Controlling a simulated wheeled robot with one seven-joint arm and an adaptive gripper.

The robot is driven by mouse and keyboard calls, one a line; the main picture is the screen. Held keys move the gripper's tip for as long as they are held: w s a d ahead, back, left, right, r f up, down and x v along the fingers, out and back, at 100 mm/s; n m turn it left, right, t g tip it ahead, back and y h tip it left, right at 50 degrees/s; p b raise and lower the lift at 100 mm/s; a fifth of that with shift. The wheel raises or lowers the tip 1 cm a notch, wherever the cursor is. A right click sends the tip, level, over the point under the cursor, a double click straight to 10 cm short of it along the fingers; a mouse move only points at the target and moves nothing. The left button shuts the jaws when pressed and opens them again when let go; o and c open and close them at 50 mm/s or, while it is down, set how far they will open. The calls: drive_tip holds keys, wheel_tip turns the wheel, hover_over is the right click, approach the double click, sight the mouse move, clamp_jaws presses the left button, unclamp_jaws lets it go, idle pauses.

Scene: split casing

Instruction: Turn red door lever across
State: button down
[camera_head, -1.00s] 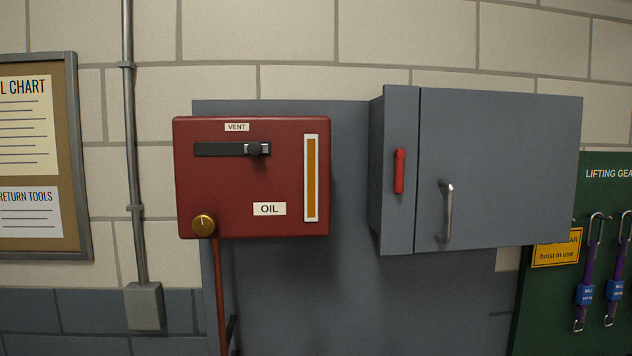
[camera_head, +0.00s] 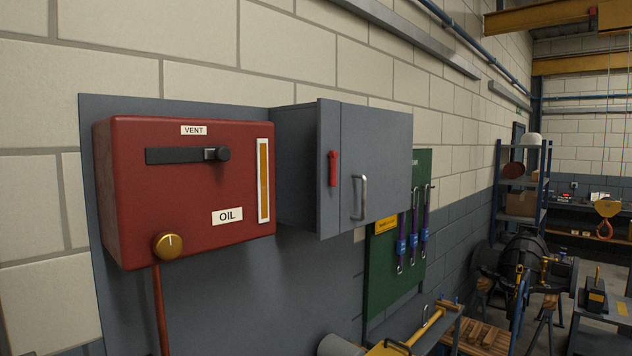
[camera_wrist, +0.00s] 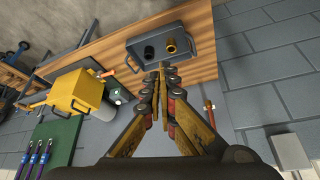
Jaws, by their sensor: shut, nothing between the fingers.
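The red lever (camera_head: 333,168) hangs upright on the narrow left strip of the grey cabinet's front. The grey cabinet (camera_head: 385,140) is closed, with a metal pull handle (camera_head: 360,197) on its door, right of the lever. My gripper (camera_wrist: 162,68) shows only in the wrist view, with its fingertips together and nothing between them. It is apart from the lever, which does not show in the wrist view.
A red oil box (camera_head: 190,220) with a black vent slider and brass knob (camera_head: 168,245) juts out left of the cabinet. A green board (camera_head: 385,270) with hanging straps is to the right. The wrist view shows a grey tray (camera_wrist: 190,42) on a wooden bench and a yellow machine (camera_wrist: 75,95).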

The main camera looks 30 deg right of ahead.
drive_tip(key=shift+d, duration=0.15)
drive_tip(key=w+d+r+t+p, duration=0.1)
drive_tip(key=w+r+t+p, duration=0.3)
drive_tip(key=w+r+p, duration=0.7)
drive_tip(key=w+r+t+p, duration=0.4)
drive_tip(key=w+r, duration=0.5)
drive_tip(key=r, duration=0.6)
drive_tip(key=w+d+r+m+t+h+p, duration=0.1)
drive_tip(key=w+d+r+m+h+p, duration=0.1)
drive_tip(key=d+r+p, duration=0.3)
drive_tip(key=w+d+r+m+t+h+p, duration=0.1)
drive_tip(key=w+d+r+m+h+p, duration=0.2)
drive_tip(key=r, duration=1.1)
drive_tip(key=d+h+p, duration=0.2)
drive_tip(key=d+p, duration=0.1)
drive_tip(key=d, duration=0.1)
drive_tip(key=shift+w+d+t+h, duration=0.25)
drive_tip(key=shift+d+t+h, duration=0.05)
drive_tip(key=shift+t, duration=0.1)
